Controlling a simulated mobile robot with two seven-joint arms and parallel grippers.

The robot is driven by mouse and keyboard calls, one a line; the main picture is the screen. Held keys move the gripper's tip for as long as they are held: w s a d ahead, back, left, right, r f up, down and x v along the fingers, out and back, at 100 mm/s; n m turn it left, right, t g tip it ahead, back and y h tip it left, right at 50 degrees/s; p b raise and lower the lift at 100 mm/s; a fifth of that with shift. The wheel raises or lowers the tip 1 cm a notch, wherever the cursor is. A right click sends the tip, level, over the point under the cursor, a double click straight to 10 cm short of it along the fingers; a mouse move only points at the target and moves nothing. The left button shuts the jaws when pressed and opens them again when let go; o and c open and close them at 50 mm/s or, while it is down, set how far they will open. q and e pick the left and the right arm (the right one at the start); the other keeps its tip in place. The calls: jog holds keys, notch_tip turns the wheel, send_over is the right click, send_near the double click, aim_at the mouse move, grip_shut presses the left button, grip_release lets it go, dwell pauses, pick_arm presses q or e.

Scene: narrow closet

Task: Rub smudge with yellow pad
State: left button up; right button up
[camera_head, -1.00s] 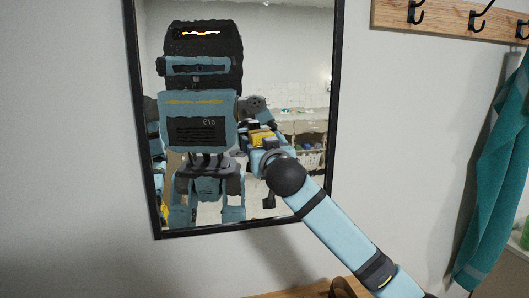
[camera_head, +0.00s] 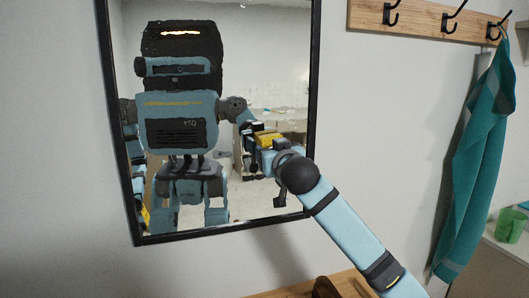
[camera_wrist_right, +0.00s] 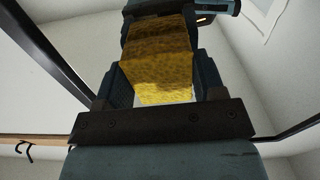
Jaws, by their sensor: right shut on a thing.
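The yellow pad (camera_head: 268,139) is held by my right gripper (camera_head: 264,146) in front of the lower right part of the wall mirror (camera_head: 225,226). In the right wrist view, the pad (camera_wrist_right: 163,82) sits between the two dark fingers of the gripper (camera_wrist_right: 165,76), which is shut on it. The pad's far end meets or nearly meets its own reflection; I cannot tell if it touches the glass. I cannot make out a smudge on the mirror; the pad and gripper hide part of the glass. My left gripper is not in view.
The mirror has a thin black frame (camera_head: 311,100) and reflects my body. A wooden hook rail (camera_head: 420,18) is at the upper right, with a teal towel (camera_head: 475,160) hanging from it. A green cup (camera_head: 511,226) stands at the far right. A wooden edge (camera_head: 300,290) is below.

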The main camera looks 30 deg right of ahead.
jog(key=d, duration=0.3)
jog(key=shift+s+d, duration=0.3)
jog(key=shift+s, duration=0.1)
jog(key=shift+p+v, duration=0.6)
jog(key=shift+v, duration=2.35)
jog(key=v, duration=0.3)
jog(key=shift+p, duration=0.35)
